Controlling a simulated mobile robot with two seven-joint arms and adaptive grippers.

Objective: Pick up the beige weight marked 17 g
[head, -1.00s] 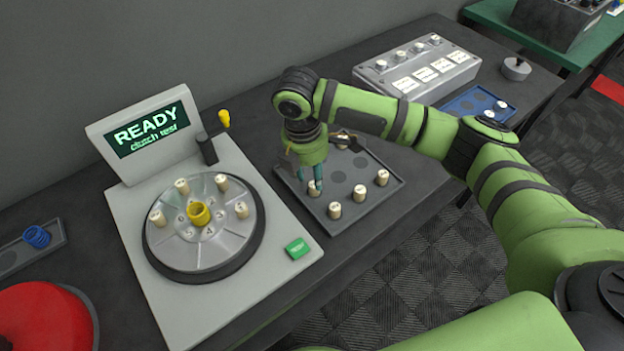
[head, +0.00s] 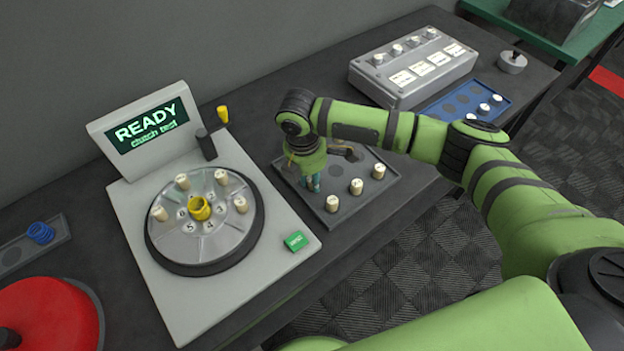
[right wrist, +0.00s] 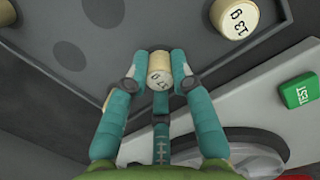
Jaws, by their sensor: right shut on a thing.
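My right gripper (head: 312,184) is over the left part of the dark grey tray (head: 345,219), fingers pointing down. In the right wrist view its teal fingers (right wrist: 160,72) are shut on a beige weight (right wrist: 158,80). The marking on that weight's top is partly visible, and I cannot read its full number. In the head view the fingers mostly hide it, and I cannot tell whether it is clear of the tray. Another beige weight, marked 13 g (right wrist: 235,18), stands nearby on the tray. My left gripper is not in view.
A grey box (head: 415,75) and blue tray (head: 440,113) are behind right.

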